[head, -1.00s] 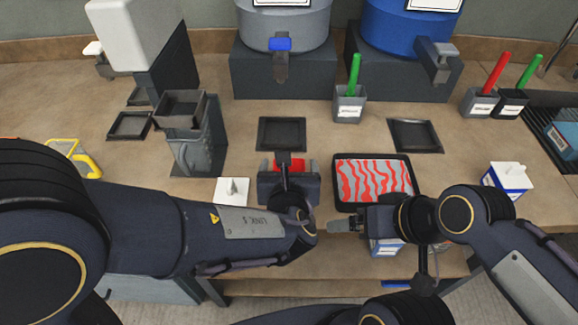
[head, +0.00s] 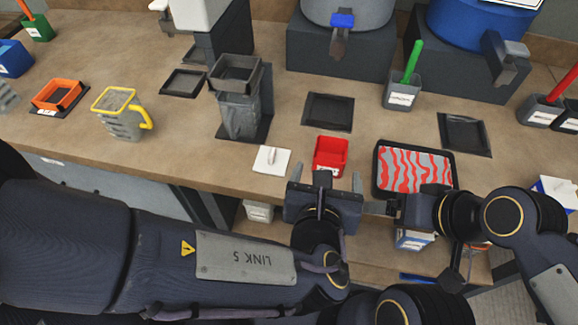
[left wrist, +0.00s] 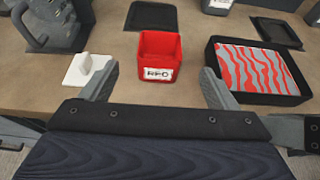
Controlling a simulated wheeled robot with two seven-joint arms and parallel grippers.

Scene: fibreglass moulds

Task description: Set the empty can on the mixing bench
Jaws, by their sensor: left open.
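A small square red can (head: 330,155) with a white label reading RED stands upright on the brown bench (head: 205,165). It also shows in the left wrist view (left wrist: 160,58), just beyond the fingertips, with its open top showing red inner walls. My left gripper (head: 325,182) is open and empty on the near side of the can, its two fingers (left wrist: 158,80) spread apart and clear of it. My right gripper (head: 378,207) is at the bench's front edge, below the striped tray; its fingers are too small to judge.
A black tray with red and grey stripes (head: 415,190) lies right of the can. A white plate with a peg (head: 271,160) lies left. Black square pads (head: 328,112) are behind. A yellow-rimmed pot (head: 122,127) and orange-rimmed container (head: 58,94) stand farther left.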

